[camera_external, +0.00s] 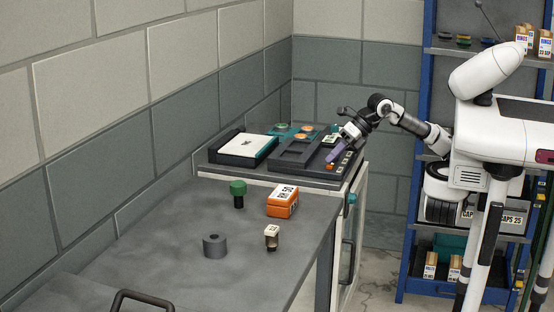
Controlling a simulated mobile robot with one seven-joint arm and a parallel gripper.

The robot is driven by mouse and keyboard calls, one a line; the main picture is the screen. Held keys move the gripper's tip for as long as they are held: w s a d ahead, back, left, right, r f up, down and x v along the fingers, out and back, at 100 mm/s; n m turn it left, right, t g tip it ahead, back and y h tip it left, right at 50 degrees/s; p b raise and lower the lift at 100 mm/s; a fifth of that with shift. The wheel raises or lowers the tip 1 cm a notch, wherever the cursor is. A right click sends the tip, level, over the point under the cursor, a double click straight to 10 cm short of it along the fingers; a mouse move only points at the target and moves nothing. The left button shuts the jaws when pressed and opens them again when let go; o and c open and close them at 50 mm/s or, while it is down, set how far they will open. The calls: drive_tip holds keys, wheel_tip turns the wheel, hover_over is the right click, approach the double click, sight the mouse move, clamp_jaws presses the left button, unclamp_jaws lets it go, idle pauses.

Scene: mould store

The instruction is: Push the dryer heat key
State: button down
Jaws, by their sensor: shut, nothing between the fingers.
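A dark cabinet-top unit with a raised panel (296,152) stands at the far end of the bench; I take it for the dryer. A short row of small coloured keys (340,162) runs along its right front edge. They are too small here to read, so I cannot tell which is the heat key. My gripper (333,156) is shut and empty, reaching down from the right over the panel, close beside the keys. Its tips look purple. I cannot tell whether they touch the panel.
A white-topped box (244,148) lies left of the panel. Nearer on the grey bench (170,240) are a green-topped knob (238,191), an orange box (283,200), a grey ring (214,245) and a small pale-topped piece (272,236). Blue shelving (420,120) stands behind my arm.

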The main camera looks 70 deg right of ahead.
sight(333, 168)
idle(0.4)
drive_tip(key=shift+r+p, duration=0.3)
drive_tip(key=shift+r, duration=0.55)
drive_tip(key=shift+r+p, duration=1.75)
drive_tip(key=shift+r, duration=1.25)
